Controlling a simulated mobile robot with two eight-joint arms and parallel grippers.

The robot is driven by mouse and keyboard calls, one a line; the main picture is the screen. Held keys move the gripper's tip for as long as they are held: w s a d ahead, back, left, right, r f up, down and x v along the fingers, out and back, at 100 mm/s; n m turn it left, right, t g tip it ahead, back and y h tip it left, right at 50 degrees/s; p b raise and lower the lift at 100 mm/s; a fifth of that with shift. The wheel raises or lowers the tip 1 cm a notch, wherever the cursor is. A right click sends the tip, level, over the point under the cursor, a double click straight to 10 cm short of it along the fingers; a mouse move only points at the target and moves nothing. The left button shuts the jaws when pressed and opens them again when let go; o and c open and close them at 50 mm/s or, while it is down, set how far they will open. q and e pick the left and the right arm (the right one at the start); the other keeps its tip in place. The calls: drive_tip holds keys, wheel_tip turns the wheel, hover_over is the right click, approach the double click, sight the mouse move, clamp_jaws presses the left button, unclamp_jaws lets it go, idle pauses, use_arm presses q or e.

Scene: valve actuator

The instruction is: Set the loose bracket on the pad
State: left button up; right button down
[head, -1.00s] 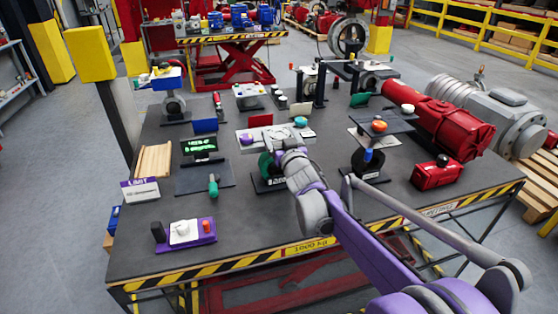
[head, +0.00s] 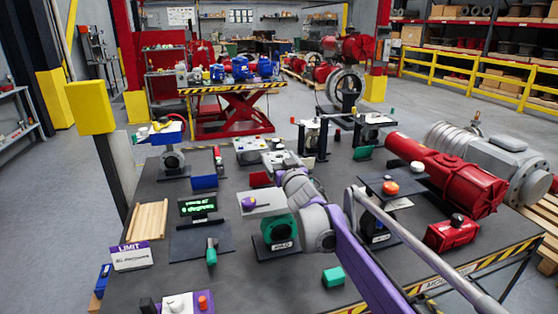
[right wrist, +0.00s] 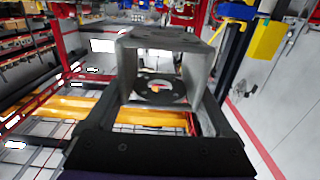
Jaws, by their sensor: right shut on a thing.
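My right gripper (head: 283,163) reaches away from me over the middle of the table, past a green valve (head: 280,230) with a white top plate (head: 262,203). In the right wrist view my right gripper (right wrist: 163,90) is shut on a grey bracket (right wrist: 165,42), an angular piece with an open middle that spans between the dark fingers. In the head view only a light grey part at the gripper's tip shows, and I cannot tell the bracket's outline there. I cannot tell which surface is the pad. My left gripper is not in view.
A wooden slatted block (head: 147,220) lies further left. A red actuator (head: 460,180), a red box (head: 451,234) and a small green block (head: 333,276) are on the right. Several small fixtures stand at the back.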

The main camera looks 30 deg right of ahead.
drive_tip(key=shift+f+b, duration=1.2)
drive_tip(key=shift+f, duration=1.7)
drive_tip(key=shift+f+b, duration=0.65)
drive_tip(key=shift+f, duration=0.35)
unclamp_jaws()
drive_tip(key=b+v, duration=0.1)
drive_tip(key=v, duration=0.9)
drive_tip(key=shift+s, duration=0.4)
